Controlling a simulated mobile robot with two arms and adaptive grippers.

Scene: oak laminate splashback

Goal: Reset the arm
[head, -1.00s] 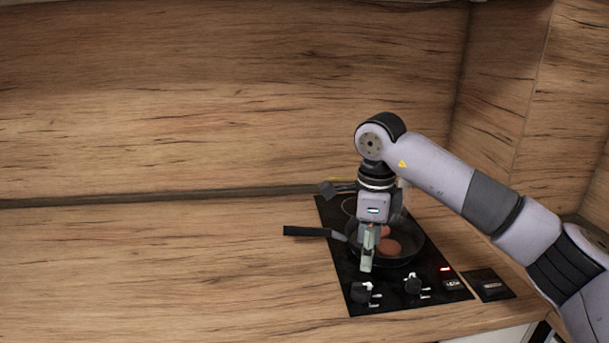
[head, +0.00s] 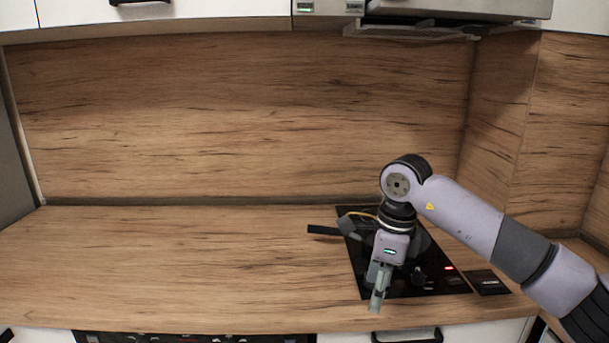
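My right arm comes in from the right in the head view. Its gripper (head: 378,290) points down over the front left part of the black cooktop (head: 437,287). The fingers look close together, but the angle does not show whether they are apart. I see nothing clearly held in them. A pan with a black handle (head: 323,230) sits on the cooktop behind my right arm, and most of its bowl is hidden. My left gripper is not in view.
The wooden counter (head: 180,255) is clear to the left. A wooden splashback (head: 240,120) stands behind it. A range hood (head: 450,8) hangs above the cooktop. A drawer handle (head: 407,336) juts out below the counter.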

